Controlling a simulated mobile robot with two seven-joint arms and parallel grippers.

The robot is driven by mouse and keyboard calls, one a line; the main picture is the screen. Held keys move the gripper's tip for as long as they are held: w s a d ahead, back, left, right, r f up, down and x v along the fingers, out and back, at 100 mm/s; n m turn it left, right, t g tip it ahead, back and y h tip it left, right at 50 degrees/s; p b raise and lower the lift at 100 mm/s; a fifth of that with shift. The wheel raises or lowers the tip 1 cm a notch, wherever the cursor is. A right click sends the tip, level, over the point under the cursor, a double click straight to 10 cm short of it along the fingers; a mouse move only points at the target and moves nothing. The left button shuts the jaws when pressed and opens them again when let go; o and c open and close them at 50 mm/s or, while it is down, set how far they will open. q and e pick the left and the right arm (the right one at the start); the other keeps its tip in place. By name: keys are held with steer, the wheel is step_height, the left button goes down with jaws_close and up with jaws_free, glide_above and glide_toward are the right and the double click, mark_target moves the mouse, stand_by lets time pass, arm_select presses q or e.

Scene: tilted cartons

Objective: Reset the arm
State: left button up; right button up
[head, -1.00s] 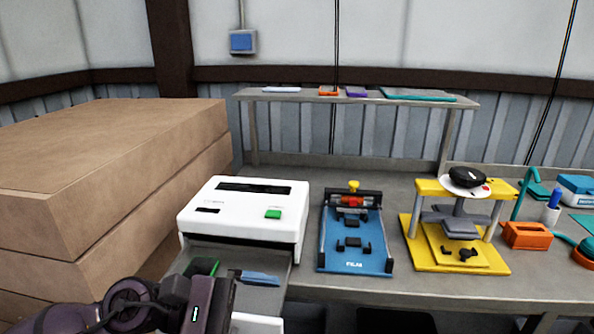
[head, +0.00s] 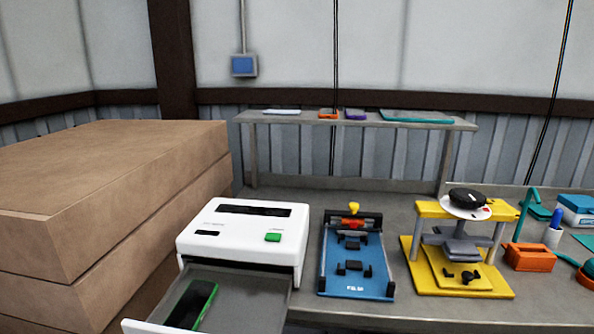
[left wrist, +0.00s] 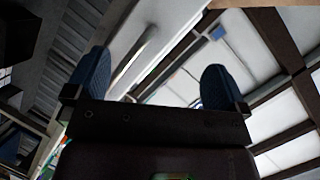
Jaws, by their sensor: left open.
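My left gripper (left wrist: 150,85) shows only in the left wrist view. Its two dark blue fingers stand wide apart with nothing between them. Behind the fingers are the wall, ceiling beams and a corrugated panel, seen at a tilt. No arm shows in the head view now. My right gripper is in neither view.
A white machine (head: 245,232) with a green button has its grey drawer (head: 245,300) pulled out. A dark phone-like piece with green edges (head: 193,305) lies in it. Stacked cartons (head: 110,200) stand at left. A blue fixture (head: 355,283) and yellow press (head: 460,280) stand on the bench.

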arm_select(q)
steer(key=s+a+f+n+g, duration=0.1)
steer(key=s+f+n+g, duration=0.5)
steer(key=s, duration=0.4)
steer(key=s+a+f+n+g, duration=0.1)
steer(key=s+f+n+g, duration=0.45)
steer(key=s, duration=0.35)
steer(key=w+f+m+t+h, duration=0.1)
steer(key=w+f+t, duration=0.6)
steer(key=f, duration=0.3)
steer(key=shift+w+f+t, duration=0.25)
steer(key=shift+f+t, duration=0.05)
steer(key=shift+t, duration=0.35)
